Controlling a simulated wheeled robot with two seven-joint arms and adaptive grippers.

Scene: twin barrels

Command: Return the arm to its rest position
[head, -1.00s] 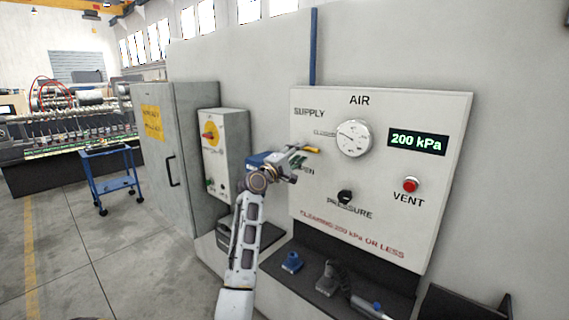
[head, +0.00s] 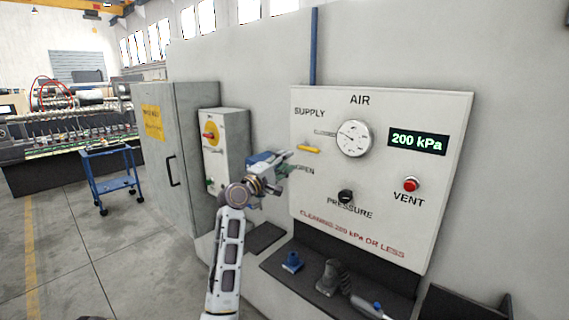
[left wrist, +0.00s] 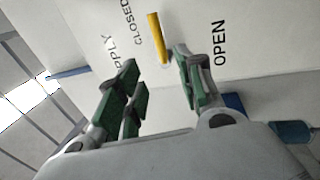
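My left gripper (head: 284,165) is in front of the air panel's left edge, below and left of the yellow supply handle (head: 309,149). In the left wrist view, the gripper's green-padded fingers (left wrist: 160,84) are spread with nothing between them. The handle also shows in the left wrist view (left wrist: 158,38), beyond the fingertips and apart from them. In the head view it lies nearly level between the CLOSED and OPEN labels. My left arm reaches up from the bottom of the head view. My right gripper is not in view.
The white air panel (head: 452,155) carries a round gauge (head: 353,138), a 200 kPa display (head: 417,141), a red vent button (head: 411,184) and a black pressure knob (head: 345,197). A dark shelf (head: 318,297) below holds tools. Open floor lies left, with a blue cart (head: 109,180).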

